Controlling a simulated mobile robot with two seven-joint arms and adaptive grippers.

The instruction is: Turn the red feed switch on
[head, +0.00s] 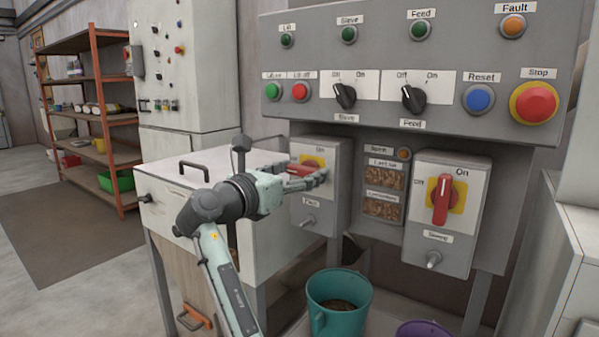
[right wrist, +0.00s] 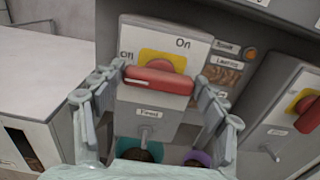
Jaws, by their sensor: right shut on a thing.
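The red feed switch (head: 300,170) is a red rotary handle on a yellow plate, on the front of a grey box with a white face. In the right wrist view its red handle (right wrist: 158,78) lies horizontal, one end towards the left-hand label and "On" printed above. My right gripper (head: 310,176) is at this handle, and its fingers (right wrist: 160,84) stand at both ends of it, shut on it. The fingers partly hide the switch in the head view. My left gripper is not in view.
A similar red switch (head: 442,200) to the right has its handle vertical. The control panel (head: 385,57) above carries buttons, black knobs and a red stop button (head: 534,102). A teal bucket (head: 338,305) stands below. A white cabinet (head: 170,185) is left of the switch.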

